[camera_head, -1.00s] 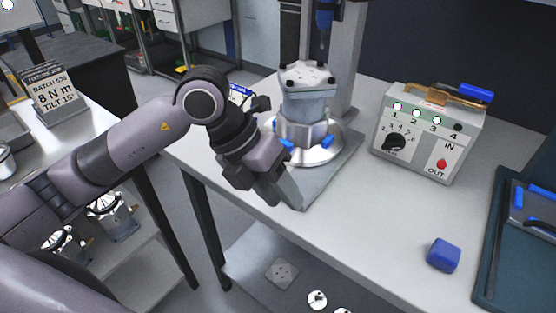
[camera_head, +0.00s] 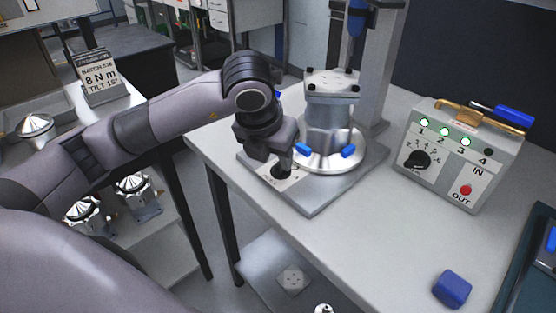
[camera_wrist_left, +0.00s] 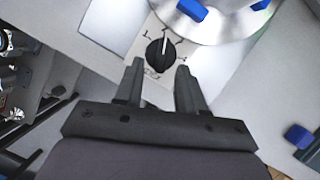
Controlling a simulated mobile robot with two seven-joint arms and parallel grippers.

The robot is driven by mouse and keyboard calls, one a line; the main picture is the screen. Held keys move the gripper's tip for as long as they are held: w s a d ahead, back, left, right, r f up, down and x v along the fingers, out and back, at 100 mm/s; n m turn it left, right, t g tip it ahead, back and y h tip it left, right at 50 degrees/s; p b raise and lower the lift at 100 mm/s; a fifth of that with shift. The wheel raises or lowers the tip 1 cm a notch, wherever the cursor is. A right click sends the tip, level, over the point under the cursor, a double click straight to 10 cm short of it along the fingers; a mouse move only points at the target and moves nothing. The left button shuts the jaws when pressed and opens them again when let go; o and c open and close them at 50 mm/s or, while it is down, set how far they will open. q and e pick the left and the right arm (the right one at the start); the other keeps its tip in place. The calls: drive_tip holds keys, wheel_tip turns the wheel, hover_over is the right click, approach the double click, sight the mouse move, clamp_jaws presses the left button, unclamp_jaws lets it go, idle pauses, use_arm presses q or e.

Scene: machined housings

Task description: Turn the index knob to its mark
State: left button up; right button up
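The index knob (camera_wrist_left: 160,54) is round and black with a white pointer line. It sits on a pale plate with printed marks (camera_wrist_left: 146,36) beside the round metal table; the pointer is toward the top of the wrist view. In the head view the knob (camera_head: 281,172) is partly hidden by my gripper. My left gripper (camera_wrist_left: 159,77) is open, its two fingers apart and nothing between them, with the knob just beyond the tips. In the head view the left gripper (camera_head: 282,156) points down above the plate. My right gripper is not in view.
A housing (camera_head: 330,115) stands on the round table (camera_head: 327,163) with blue clamps, close beside my gripper. A grey control box (camera_head: 440,180) with another black knob (camera_head: 417,160) and lit lamps stands right. A blue block (camera_head: 452,288) lies near the front edge. The middle bench is clear.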

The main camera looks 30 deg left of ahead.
use_arm(q)
drive_tip(key=shift+x, duration=1.25)
clamp_jaws()
